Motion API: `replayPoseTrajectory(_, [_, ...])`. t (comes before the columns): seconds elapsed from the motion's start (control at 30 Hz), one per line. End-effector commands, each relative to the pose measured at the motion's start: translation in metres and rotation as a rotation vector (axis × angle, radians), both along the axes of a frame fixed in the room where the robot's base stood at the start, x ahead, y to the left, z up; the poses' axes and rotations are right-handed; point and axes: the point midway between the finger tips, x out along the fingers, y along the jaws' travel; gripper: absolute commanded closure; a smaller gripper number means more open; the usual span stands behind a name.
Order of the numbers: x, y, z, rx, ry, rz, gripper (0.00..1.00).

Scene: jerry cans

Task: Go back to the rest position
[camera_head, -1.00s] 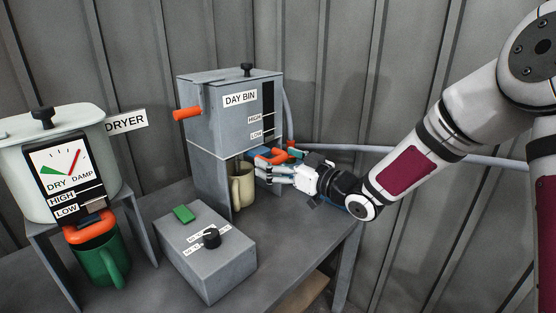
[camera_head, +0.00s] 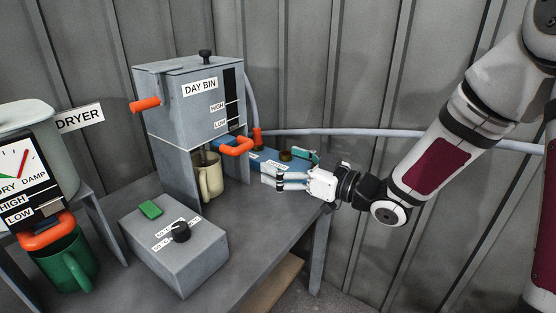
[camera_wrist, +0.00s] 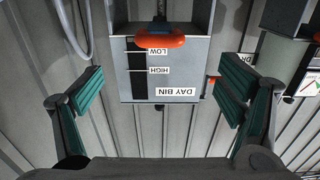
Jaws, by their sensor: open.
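My gripper (camera_head: 268,181) is open and empty, in the air to the right of the day bin (camera_head: 190,105) over the table's right part. In the wrist view its two green-padded fingers (camera_wrist: 158,95) stand wide apart, with the day bin (camera_wrist: 160,80) seen upside down between and beyond them. The orange handle (camera_head: 236,146) low on the day bin is apart from the fingers. It also shows in the wrist view (camera_wrist: 160,41). The fingers partly hide a blue object (camera_head: 262,161) behind them.
A cream mug (camera_head: 209,178) stands under the day bin. A grey control box (camera_head: 178,255) with a green button and black knob sits in front. The dryer (camera_head: 30,150) stands at left over a green mug (camera_head: 68,264). A hose runs along the corrugated wall. Right of the table is open floor.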

Motion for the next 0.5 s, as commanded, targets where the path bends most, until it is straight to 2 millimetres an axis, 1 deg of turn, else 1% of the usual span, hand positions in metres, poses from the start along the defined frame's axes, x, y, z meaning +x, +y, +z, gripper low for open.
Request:
replayPoseTrajectory(0.2, [0.001, 0.000, 0.000, -0.007, 0.001, -0.003, 0.13])
replayPoseTrajectory(0.33, [0.005, -0.005, -0.004, -0.084, 0.019, -0.048, 0.13])
replayPoseTrajectory(0.43, [0.011, -0.018, -0.009, -0.211, 0.057, -0.134, 0.13])
replayPoseTrajectory(0.47, [0.013, -0.025, -0.011, -0.255, 0.073, -0.167, 0.13])
replayPoseTrajectory(0.5, [0.014, -0.035, -0.012, -0.316, 0.097, -0.216, 0.13])
